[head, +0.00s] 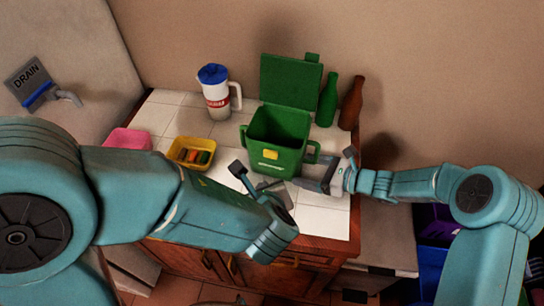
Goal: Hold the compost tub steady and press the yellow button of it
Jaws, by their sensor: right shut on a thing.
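The green compost tub (280,130) stands upright on the white tiled counter, with its lid (290,80) raised open at the back. Its yellow button (270,154) is on the front face below the rim. My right gripper (314,178) comes in from the right and is shut on the tub's right side near the handle; the exact contact is partly hidden. My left gripper (260,182) is just in front of the tub, below the button, with its dark fingers apart and nothing seen between them. My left arm hides part of the counter front.
A white jug with a blue lid (217,100) stands behind left of the tub. A yellow tray (176,160) of coloured pieces and a pink item (128,140) lie left. Green (327,103) and brown (351,105) bottles stand behind right. Bare tiles (160,116) show at the left.

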